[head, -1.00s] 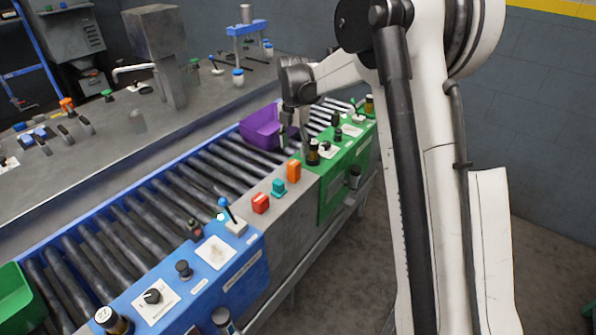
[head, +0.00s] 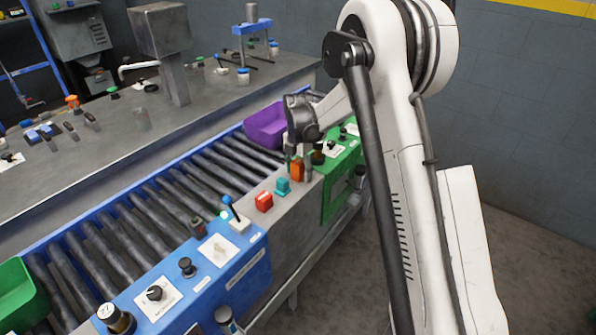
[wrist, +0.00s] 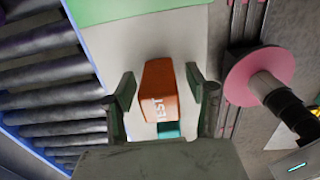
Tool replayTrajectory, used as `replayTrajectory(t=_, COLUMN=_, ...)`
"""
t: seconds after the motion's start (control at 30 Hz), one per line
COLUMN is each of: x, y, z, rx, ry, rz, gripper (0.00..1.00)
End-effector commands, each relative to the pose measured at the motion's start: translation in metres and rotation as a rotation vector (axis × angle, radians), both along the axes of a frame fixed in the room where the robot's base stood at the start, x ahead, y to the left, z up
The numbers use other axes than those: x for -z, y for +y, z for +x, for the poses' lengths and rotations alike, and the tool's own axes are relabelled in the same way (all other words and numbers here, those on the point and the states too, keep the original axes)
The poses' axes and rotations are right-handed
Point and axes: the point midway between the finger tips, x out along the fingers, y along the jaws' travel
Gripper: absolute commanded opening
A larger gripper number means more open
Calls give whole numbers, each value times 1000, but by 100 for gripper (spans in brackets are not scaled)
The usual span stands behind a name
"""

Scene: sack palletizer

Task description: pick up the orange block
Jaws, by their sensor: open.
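The orange block (head: 297,170) stands on the grey ledge between the blue and green control panels in the head view. In the wrist view the orange block (wrist: 160,91), with white lettering, lies between the two fingers of my gripper (wrist: 160,92). There is a visible gap on each side, so the fingers are apart from it. In the head view my gripper (head: 299,160) is at the block and partly covers it. My gripper is open and holds nothing.
A teal block (head: 282,186) and a red block (head: 264,201) stand on the same ledge, nearer the blue panel (head: 230,262). The green panel (head: 343,172) with bottles is close behind. The roller conveyor (head: 150,222) and a purple bin (head: 266,124) lie to the left.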

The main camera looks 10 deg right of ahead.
Motion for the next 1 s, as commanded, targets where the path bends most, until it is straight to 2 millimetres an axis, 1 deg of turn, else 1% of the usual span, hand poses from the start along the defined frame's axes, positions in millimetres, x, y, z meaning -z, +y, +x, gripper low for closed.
replayTrajectory(t=0.17, x=0, y=0, z=0, rx=0, ry=0, rz=0, gripper=51)
replayTrajectory(t=0.27, x=0, y=0, z=0, rx=0, ry=0, rz=0, gripper=39)
replayTrajectory(t=0.53, x=0, y=0, z=0, rx=0, ry=0, rz=0, gripper=3)
replayTrajectory(t=0.57, x=0, y=0, z=0, rx=0, ry=0, rz=0, gripper=1)
replayTrajectory(t=0.83, x=-2, y=0, z=0, rx=0, ry=0, rz=0, gripper=1)
replayTrajectory(t=1.0, x=-13, y=0, z=0, rx=0, ry=0, rz=0, gripper=1)
